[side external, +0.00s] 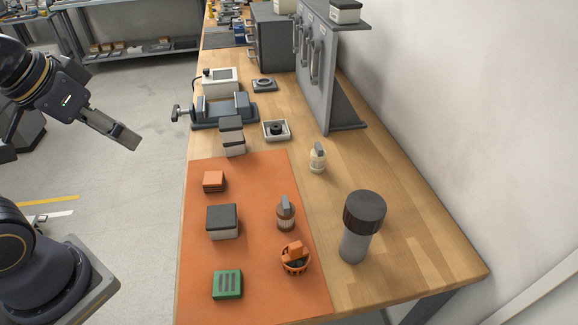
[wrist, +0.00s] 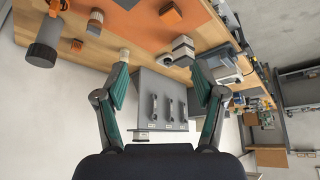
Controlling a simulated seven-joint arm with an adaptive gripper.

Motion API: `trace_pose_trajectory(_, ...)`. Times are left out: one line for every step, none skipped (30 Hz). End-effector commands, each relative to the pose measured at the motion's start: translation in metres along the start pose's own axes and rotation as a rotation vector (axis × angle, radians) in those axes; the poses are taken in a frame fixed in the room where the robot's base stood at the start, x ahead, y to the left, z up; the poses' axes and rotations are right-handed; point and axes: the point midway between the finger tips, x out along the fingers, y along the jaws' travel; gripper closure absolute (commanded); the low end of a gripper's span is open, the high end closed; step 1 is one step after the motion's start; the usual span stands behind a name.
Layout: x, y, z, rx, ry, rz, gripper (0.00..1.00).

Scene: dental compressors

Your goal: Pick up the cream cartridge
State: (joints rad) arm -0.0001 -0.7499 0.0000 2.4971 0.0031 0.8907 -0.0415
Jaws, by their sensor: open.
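The cream cartridge (side external: 317,160) stands upright on the bare wood just right of the orange mat, with a grey piece at its top. It also shows in the wrist view (wrist: 124,55), small and partly behind the tip of the left finger. My gripper (side external: 128,139) is open and empty, high up and well to the left of the bench in the side view. In the wrist view my gripper (wrist: 158,80) has its two teal-padded fingers spread wide, with nothing between them.
A dark-capped cylinder (side external: 355,243) stands right of the mat. A tall grey panel (side external: 322,85) and a vise (side external: 222,109) stand farther back.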

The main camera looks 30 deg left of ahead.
Motion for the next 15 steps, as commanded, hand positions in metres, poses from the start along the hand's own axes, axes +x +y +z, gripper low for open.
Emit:
trace_pose_trajectory(-0.010, -0.001, -0.018, -0.027, 0.054, -0.003, 0.30)
trace_pose_trajectory(-0.016, -0.001, -0.030, -0.044, 0.080, -0.004, 0.30)
trace_pose_trajectory(-0.021, -0.002, -0.047, -0.067, 0.104, -0.005, 0.30)
trace_pose_trajectory(-0.024, -0.001, -0.063, -0.081, 0.119, -0.003, 0.30)
trace_pose_trajectory(-0.026, 0.001, -0.079, -0.094, 0.131, -0.001, 0.30)
trace_pose_trajectory(-0.026, 0.003, -0.099, -0.108, 0.140, 0.002, 0.30)
trace_pose_trajectory(-0.024, 0.005, -0.115, -0.116, 0.146, 0.004, 0.30)
trace_pose_trajectory(-0.022, 0.008, -0.130, -0.123, 0.149, 0.008, 0.30)
trace_pose_trajectory(-0.016, 0.013, -0.150, -0.132, 0.151, 0.012, 0.30)
trace_pose_trajectory(-0.011, 0.017, -0.165, -0.137, 0.150, 0.015, 0.30)
trace_pose_trajectory(-0.004, 0.022, -0.180, -0.139, 0.150, 0.018, 0.30)
trace_pose_trajectory(0.008, 0.030, -0.199, -0.141, 0.145, 0.021, 0.30)
trace_pose_trajectory(0.018, 0.036, -0.213, -0.141, 0.139, 0.023, 0.30)
trace_pose_trajectory(0.030, 0.044, -0.226, -0.140, 0.133, 0.026, 0.30)
trace_pose_trajectory(0.048, 0.055, -0.241, -0.135, 0.122, 0.028, 0.30)
